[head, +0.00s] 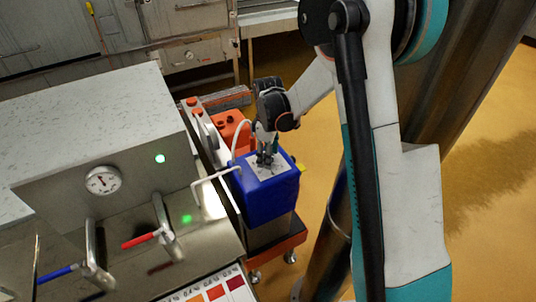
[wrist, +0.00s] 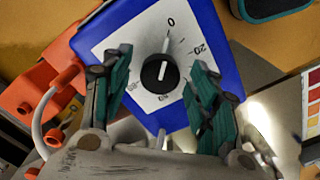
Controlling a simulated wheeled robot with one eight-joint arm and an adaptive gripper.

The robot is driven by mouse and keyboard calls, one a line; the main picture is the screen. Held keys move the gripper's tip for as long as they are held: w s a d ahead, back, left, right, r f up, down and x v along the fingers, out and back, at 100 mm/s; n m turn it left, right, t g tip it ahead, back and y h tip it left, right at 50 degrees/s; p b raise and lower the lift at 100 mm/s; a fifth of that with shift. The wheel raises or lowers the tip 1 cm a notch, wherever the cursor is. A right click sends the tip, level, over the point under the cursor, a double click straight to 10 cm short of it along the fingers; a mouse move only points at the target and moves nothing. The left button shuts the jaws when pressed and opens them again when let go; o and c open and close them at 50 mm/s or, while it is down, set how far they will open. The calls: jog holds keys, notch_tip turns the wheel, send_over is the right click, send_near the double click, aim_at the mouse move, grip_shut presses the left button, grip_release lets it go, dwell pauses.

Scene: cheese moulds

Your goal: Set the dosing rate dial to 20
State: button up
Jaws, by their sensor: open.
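The dosing unit is a blue box (head: 268,201) with a white dial plate on top; it also shows in the wrist view (wrist: 213,18). On the plate (wrist: 118,37) is a round black dial (wrist: 160,73) with a white pointer line. The pointer points up the picture, close to the 0 mark (wrist: 171,22). The 20 mark (wrist: 198,50) lies to its right. My gripper (wrist: 157,57) is open, with one teal finger on each side of the dial and a gap to it. In the head view my gripper (head: 265,156) is over the plate and hides the dial.
A steel machine (head: 130,190) with a gauge (head: 103,180) and red and blue lever handles stands left of the box. Orange parts (head: 230,128) and a white hose are behind the box. Yellow floor (head: 320,120) is open to the right.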

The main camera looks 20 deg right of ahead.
jog(key=c, duration=1.1)
jog(key=shift+o, duration=0.2)
jog(key=shift+m, duration=0.3)
jog(key=m, duration=0.4)
jog(key=shift+b, duration=0.3)
jog(key=m, duration=0.5)
jog(key=shift+m, duration=0.4)
jog(key=o, duration=1.1)
jog(key=shift+c, duration=0.2)
